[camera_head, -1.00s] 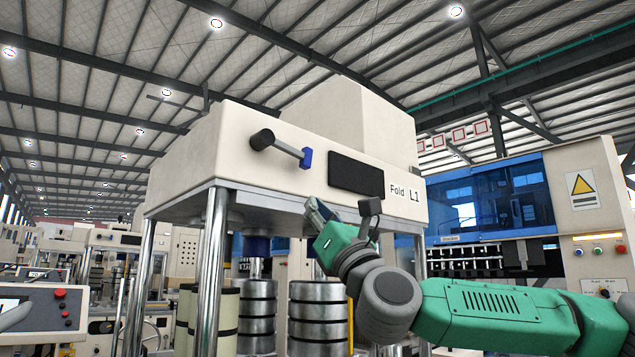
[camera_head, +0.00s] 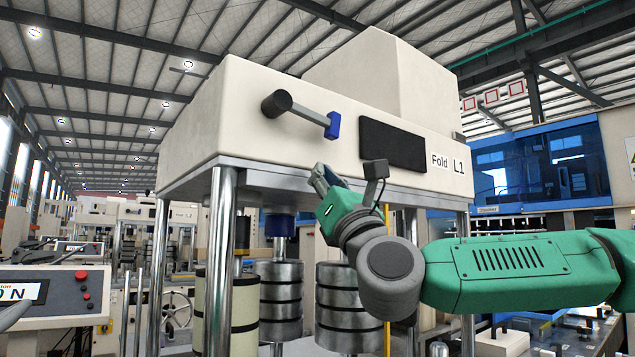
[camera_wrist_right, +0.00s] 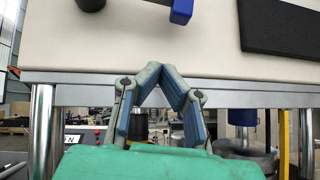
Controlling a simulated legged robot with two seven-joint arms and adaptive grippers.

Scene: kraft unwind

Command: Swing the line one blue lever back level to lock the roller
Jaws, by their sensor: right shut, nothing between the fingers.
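The blue lever end (camera_head: 333,125) sits on a grey rod that runs from a dark round pivot (camera_head: 276,103) on the front of the cream machine head (camera_head: 225,110) marked Fold L1. The rod slopes slightly down to the right. In the right wrist view the blue end (camera_wrist_right: 181,11) shows at the top edge, above my fingers. My right gripper (camera_head: 319,173) is below the blue end, apart from it, near the head's lower edge. Its fingertips meet in the right wrist view (camera_wrist_right: 162,70), with nothing between them. My left gripper is not clearly visible.
A black panel (camera_head: 392,146) is right of the lever. Chrome posts (camera_head: 219,260) hold up the head, with steel rollers (camera_head: 280,300) below it. A control box with a red button (camera_head: 81,275) stands at the left. A blue-windowed machine (camera_head: 540,165) stands at the right.

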